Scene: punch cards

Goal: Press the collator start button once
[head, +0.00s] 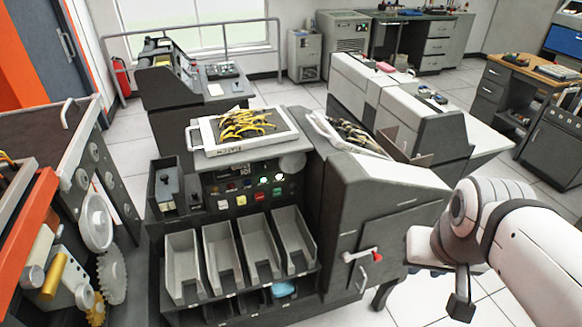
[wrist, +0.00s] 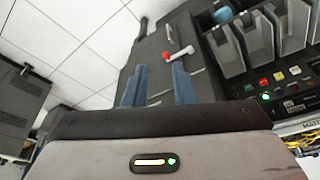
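The collator (head: 345,200) is a dark machine with a control panel above its card pockets. The wrist view also shows the green button (wrist: 249,87), red button (wrist: 263,82) and yellow button (wrist: 279,76) at the right. Button labels are too small to read, so I cannot tell which is start. My gripper (wrist: 158,70) has two blue fingers apart with nothing held. It is well to the right of the panel, by the collator's side cabinet, apart from the buttons.
A red-knobbed handle (head: 362,255) sticks out of the cabinet front; it also shows beyond my fingers (wrist: 179,53). Several grey card pockets (head: 183,268) jut out below the panel. A tray of yellow cables (head: 208,140) lies on top. Another machine with gears (head: 97,220) stands left.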

